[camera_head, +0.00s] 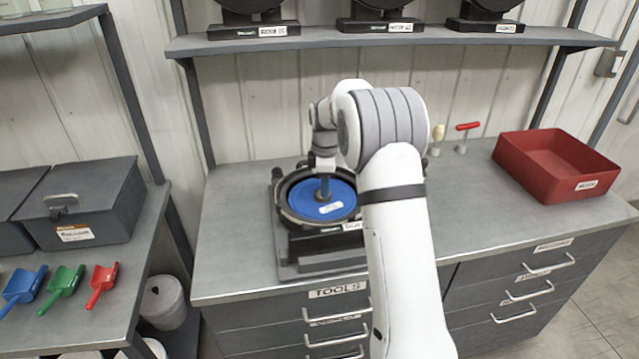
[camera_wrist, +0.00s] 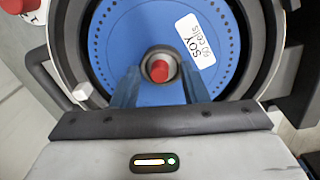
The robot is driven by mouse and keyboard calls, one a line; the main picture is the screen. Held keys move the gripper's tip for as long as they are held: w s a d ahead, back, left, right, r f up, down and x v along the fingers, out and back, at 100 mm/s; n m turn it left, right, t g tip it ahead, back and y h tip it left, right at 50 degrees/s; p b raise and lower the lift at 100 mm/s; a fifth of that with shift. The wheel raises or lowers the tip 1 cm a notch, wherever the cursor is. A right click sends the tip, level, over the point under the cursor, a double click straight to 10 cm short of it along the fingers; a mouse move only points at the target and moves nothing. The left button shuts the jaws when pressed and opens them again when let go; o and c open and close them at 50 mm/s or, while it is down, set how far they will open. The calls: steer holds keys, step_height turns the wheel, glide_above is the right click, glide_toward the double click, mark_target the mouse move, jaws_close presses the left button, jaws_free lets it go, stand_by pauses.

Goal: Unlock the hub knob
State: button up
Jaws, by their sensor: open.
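The hub knob (camera_wrist: 159,68) has a red centre inside a grey ring. It sits in the middle of a blue seed disc (camera_wrist: 110,48) with a white "SOY" label, set in the dark round meter housing. My gripper (camera_wrist: 160,88) is over the disc, pointing down at the knob. Its two fingers stand apart, one on each side of the knob. I cannot tell whether they touch it.
A red bin (camera_head: 560,165) sits at the bench's right. A red-handled tool (camera_head: 466,130) and a pale-handled tool (camera_head: 437,135) stand at the back. A shelf (camera_head: 400,40) holding dark units runs above. The bench's left part is clear. Coloured scoops (camera_head: 62,285) lie on the left table.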

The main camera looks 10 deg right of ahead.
step_height(320, 180, up, 7)
steer(key=shift+s+f+b, duration=0.1)
steer(key=shift+s+b, duration=0.05)
steer(key=shift+b, duration=0.3)
steer(key=shift+r, duration=0.5)
steer(key=shift+s+r, duration=0.1)
steer(key=shift+s, duration=0.05)
steer(key=s+r+m, duration=0.4)
steer(key=s+r, duration=0.1)
steer(key=s, duration=0.4)
steer(key=s+a+f+m+t, duration=0.1)
steer(key=s+m, duration=1.1)
steer(key=s, duration=1.7)
step_height(320, 180, down, 2)
steer(key=shift+a+f+t, duration=0.15)
steer(key=shift+f+t, duration=0.05)
steer(key=shift+t, duration=0.5)
